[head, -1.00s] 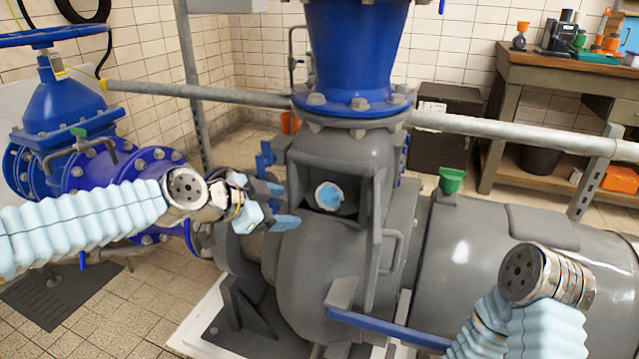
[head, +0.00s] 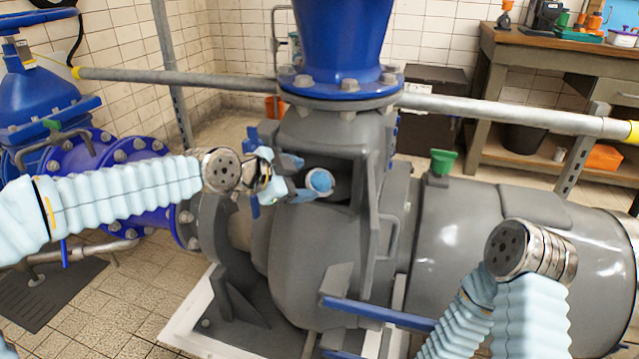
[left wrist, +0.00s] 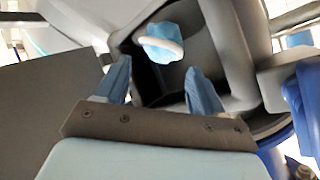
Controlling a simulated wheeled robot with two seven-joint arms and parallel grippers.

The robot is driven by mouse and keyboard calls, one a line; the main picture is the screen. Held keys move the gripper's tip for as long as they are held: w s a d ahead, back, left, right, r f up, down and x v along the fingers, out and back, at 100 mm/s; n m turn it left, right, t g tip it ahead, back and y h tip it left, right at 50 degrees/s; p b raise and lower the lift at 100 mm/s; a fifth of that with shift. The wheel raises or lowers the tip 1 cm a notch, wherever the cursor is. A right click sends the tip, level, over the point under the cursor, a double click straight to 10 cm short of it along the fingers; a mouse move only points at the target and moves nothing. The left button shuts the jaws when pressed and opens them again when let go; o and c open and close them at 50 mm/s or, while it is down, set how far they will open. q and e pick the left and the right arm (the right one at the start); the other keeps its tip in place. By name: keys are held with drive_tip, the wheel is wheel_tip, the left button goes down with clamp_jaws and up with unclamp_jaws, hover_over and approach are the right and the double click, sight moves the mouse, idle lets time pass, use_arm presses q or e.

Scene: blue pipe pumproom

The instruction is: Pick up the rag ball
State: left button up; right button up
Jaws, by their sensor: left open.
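The rag ball (head: 320,180), light blue with a white band, sits in the open port of the grey pump housing (head: 310,255). In the left wrist view the rag ball (left wrist: 160,42) is just beyond the fingertips, near the dark opening. My left gripper (head: 302,179) is open at the left edge of the port, its blue fingers pointing at the ball. In the left wrist view the fingers (left wrist: 157,68) are spread with nothing between them. My right wrist (head: 530,250) shows at the lower right; its gripper fingers cannot be made out.
The port's upright grey side wall (head: 367,205) stands just right of the ball. A blue pipe (head: 343,40) rises above the port. A blue bar (head: 378,313) juts out below. A grey rail (head: 500,115) runs behind, and a wooden workbench (head: 560,55) stands at the back right.

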sight(317, 180)
use_arm(q)
drive_tip(key=shift+x, duration=2.95)
drive_tip(key=c, duration=0.8)
